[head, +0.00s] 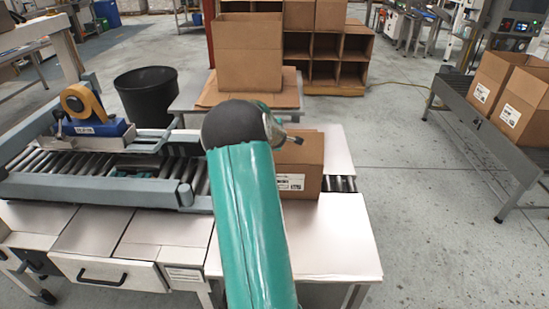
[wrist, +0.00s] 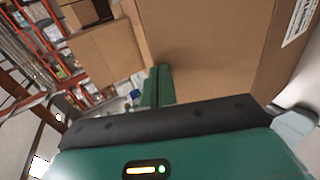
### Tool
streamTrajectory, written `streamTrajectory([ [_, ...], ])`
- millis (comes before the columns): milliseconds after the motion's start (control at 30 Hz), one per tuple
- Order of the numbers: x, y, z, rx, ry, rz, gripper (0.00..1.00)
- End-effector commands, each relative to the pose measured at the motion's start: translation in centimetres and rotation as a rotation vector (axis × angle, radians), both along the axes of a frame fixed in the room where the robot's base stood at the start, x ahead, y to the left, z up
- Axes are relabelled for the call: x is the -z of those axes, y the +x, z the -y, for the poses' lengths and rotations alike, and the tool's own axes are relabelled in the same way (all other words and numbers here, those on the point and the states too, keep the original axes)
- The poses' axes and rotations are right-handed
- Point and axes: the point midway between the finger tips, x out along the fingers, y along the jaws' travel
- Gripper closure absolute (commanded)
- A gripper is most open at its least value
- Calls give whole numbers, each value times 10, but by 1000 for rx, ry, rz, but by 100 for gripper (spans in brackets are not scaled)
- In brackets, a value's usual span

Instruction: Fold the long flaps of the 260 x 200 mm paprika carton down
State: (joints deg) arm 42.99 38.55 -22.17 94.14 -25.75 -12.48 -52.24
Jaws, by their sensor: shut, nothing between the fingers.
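The paprika carton (head: 310,165) is a brown box with a white label on its front, on the roller conveyor at the middle of the bench. My arm covers its left part, and how its long flaps lie cannot be made out. My gripper (head: 296,140) shows only as a small dark tip by the carton's top, mostly hidden behind my arm. In the wrist view, my gripper's green fingers (wrist: 157,86) are shut and empty, close beside a large brown carton face (wrist: 210,45); whether they touch it is unclear.
A tape dispenser (head: 82,103) stands over the rollers at the left, with a black bin (head: 148,95) behind. An open carton (head: 248,55) stands on a table behind my arm. Labelled cartons (head: 492,78) sit on a conveyor at the right. The bench's front right panel (head: 335,240) is clear.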

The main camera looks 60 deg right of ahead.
Motion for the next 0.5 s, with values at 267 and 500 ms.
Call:
streamTrajectory([
  [267,13,9,20,0,0,-1,100],
  [500,30,18,37,0,-1,0,100],
])
